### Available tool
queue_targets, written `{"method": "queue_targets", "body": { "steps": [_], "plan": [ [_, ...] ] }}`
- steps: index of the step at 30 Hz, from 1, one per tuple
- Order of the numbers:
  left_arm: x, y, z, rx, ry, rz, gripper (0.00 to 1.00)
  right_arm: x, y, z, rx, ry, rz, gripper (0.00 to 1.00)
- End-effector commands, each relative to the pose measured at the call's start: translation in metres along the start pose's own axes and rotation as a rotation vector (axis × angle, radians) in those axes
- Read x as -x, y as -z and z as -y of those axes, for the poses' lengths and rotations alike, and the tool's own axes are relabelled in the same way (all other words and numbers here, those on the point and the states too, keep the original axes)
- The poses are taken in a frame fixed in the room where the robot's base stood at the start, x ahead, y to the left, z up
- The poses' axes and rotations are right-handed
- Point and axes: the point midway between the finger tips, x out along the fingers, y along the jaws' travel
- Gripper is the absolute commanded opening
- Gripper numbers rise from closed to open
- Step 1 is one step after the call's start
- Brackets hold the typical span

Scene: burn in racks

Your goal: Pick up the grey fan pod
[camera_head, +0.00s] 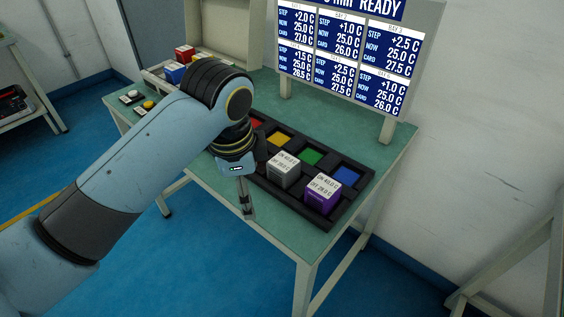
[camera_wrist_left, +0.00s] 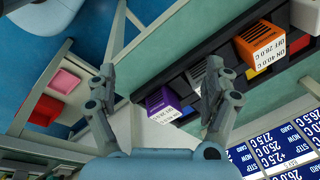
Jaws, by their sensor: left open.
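The grey fan pod (camera_head: 283,170) stands in the front row of a black rack (camera_head: 340,212) on the green table, its white label facing up. A purple pod (camera_head: 322,192) stands to its right. My left gripper (camera_head: 247,207) points down beside the rack's front edge, left of the grey pod and apart from it. In the left wrist view the gripper (camera_wrist_left: 160,68) is open with nothing between its fingers. The purple pod (camera_wrist_left: 162,103) shows beyond them there; the right finger covers much of the area between it and an orange pod (camera_wrist_left: 260,43). My right gripper is not in view.
The rack's back row has yellow (camera_head: 278,138), green (camera_head: 311,157) and blue (camera_head: 346,175) squares. A display board (camera_head: 345,55) stands behind on posts. Red and blue blocks and buttons sit at the far left. My left arm hides the rack's left part.

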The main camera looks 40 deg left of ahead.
Motion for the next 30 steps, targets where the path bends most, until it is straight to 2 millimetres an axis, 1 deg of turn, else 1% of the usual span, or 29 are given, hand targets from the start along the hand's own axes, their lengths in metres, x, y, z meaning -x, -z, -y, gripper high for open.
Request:
{"method": "queue_targets", "body": {
  "steps": [1, 4, 10, 12, 16, 18, 20, 27, 30],
  "plan": [
    [-0.003, 0.008, 0.010, -0.054, -0.008, 0.005, 0.85, 0.000, -0.007, -0.003, 0.002, -0.003, 0.010, 0.40],
    [-0.009, 0.022, 0.028, -0.183, -0.033, 0.016, 0.85, -0.001, -0.014, -0.005, 0.004, -0.006, 0.022, 0.40],
    [-0.012, 0.054, 0.069, -0.470, -0.095, 0.026, 0.85, -0.001, -0.008, -0.002, 0.002, -0.003, 0.013, 0.40],
    [-0.010, 0.066, 0.084, -0.576, -0.120, 0.022, 0.85, -0.001, -0.005, 0.000, 0.000, 0.000, 0.008, 0.40],
    [-0.003, 0.084, 0.108, -0.755, -0.164, 0.010, 0.85, -0.001, -0.002, 0.007, -0.003, 0.008, 0.003, 0.40],
    [-0.001, 0.089, 0.114, -0.815, -0.182, 0.004, 0.85, -0.001, -0.002, 0.011, -0.005, 0.012, 0.002, 0.40],
    [-0.005, 0.091, 0.116, -0.844, -0.191, 0.001, 0.85, -0.002, -0.001, 0.012, -0.006, 0.013, 0.002, 0.40],
    [-0.043, 0.088, 0.110, -0.858, -0.194, 0.000, 0.85, -0.005, -0.002, 0.009, -0.004, 0.009, 0.003, 0.40],
    [-0.052, 0.088, 0.109, -0.857, -0.192, 0.000, 0.85, -0.005, -0.002, 0.006, -0.003, 0.007, 0.003, 0.40]
  ]
}}
